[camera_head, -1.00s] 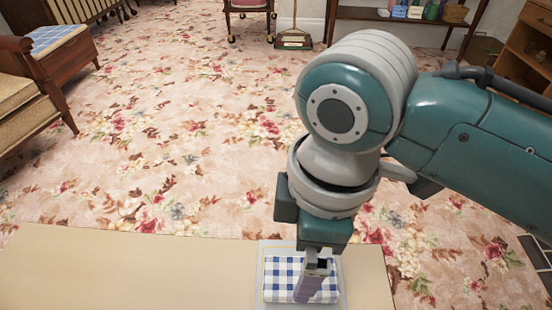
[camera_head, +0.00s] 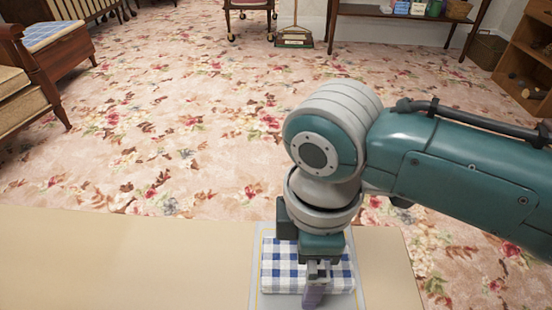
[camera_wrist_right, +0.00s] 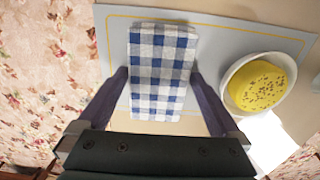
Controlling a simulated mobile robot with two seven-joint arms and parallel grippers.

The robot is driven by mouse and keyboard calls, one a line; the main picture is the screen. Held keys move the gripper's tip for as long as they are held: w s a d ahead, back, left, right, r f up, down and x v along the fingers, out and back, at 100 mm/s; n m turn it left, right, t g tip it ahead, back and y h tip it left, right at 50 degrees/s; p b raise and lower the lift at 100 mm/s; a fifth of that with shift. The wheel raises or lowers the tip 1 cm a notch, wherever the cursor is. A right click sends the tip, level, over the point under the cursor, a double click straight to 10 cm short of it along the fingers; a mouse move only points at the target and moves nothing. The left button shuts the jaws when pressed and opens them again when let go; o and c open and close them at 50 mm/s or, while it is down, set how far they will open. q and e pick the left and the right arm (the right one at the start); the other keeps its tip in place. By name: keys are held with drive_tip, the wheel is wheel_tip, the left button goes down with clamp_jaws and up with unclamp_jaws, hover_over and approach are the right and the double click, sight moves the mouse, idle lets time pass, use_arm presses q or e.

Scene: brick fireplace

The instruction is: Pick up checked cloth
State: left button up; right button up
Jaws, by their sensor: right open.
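The blue-and-white checked cloth (camera_head: 283,267) lies folded on a pale mat with a yellow line (camera_head: 255,292) on the beige table. In the right wrist view the cloth (camera_wrist_right: 162,62) lies between the two spread fingers of my right gripper (camera_wrist_right: 160,78). My right gripper (camera_head: 316,293) is open and hangs over the cloth in the head view, hiding part of it. I see no contact with the cloth; the height above it is hard to judge. My left gripper is not in view.
In the wrist view a white bowl with speckled yellow contents (camera_wrist_right: 258,86) stands right of the cloth, close to the right finger. The beige table (camera_head: 120,255) is bare to the left. Floral carpet (camera_head: 200,120) and furniture lie beyond.

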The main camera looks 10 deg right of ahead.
drive_tip(key=shift+f, duration=0.1)
drive_tip(key=shift+c, duration=0.4)
drive_tip(key=c, duration=1.1)
drive_tip(key=shift+o, duration=0.2)
drive_tip(key=shift+r+p, duration=0.25)
drive_tip(key=shift+p, duration=0.05)
wheel_tip(320, 180, up, 20)
drive_tip(key=p, duration=1)
drive_tip(key=shift+f+p, duration=0.2)
drive_tip(key=shift+p, duration=0.15)
